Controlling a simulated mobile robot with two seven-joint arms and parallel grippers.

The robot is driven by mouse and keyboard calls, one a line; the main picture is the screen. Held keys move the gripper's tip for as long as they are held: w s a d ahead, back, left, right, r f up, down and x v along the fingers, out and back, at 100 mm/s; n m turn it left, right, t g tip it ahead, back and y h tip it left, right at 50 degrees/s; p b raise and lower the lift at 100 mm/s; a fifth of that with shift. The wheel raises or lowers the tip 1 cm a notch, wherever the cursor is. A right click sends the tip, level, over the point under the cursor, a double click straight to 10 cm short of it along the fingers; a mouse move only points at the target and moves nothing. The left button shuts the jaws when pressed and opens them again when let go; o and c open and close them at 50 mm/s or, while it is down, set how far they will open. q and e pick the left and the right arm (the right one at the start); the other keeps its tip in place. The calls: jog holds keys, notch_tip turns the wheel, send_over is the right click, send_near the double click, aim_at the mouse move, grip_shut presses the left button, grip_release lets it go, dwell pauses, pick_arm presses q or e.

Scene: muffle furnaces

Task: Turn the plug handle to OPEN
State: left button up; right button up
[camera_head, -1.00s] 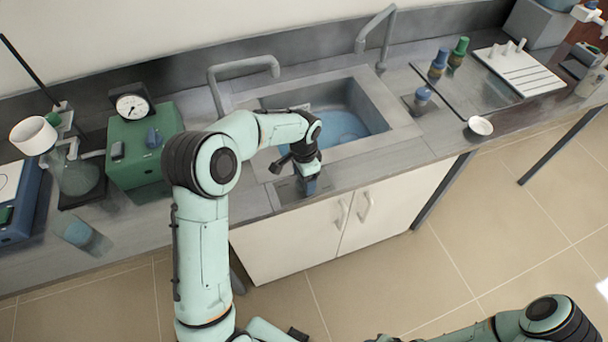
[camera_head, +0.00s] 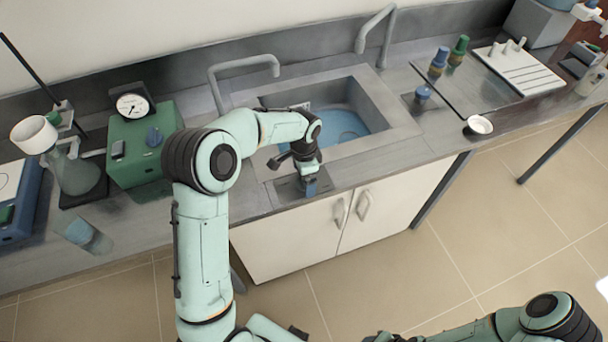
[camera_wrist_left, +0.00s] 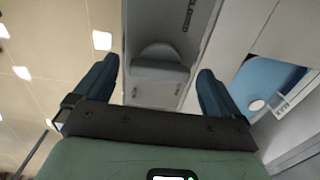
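The plug handle (camera_wrist_left: 157,70) is a grey, rounded piece on a grey plate marked CLOSED (camera_wrist_left: 188,18) in the left wrist view. The plate (camera_head: 287,189) also shows at the front edge of the sink counter in the head view, where my gripper hides the handle. My left gripper (camera_head: 311,188) is over this plate, pointing down. In the left wrist view its two blue fingers (camera_wrist_left: 155,88) are spread, with the handle in the gap between them and space on both sides. Contact is not visible. My right gripper is out of view; only part of the right arm shows.
The sink (camera_head: 345,122) with blue inside lies just behind the plate, with a grey tap (camera_head: 240,66) behind it. A green box with a dial gauge (camera_head: 140,150) stands to the left. White cupboard doors (camera_head: 345,222) are below.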

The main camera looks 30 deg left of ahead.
pick_arm(q)
notch_tip(320, 180, up, 13)
jog(key=p, duration=0.1)
jog(key=shift+r, duration=0.2)
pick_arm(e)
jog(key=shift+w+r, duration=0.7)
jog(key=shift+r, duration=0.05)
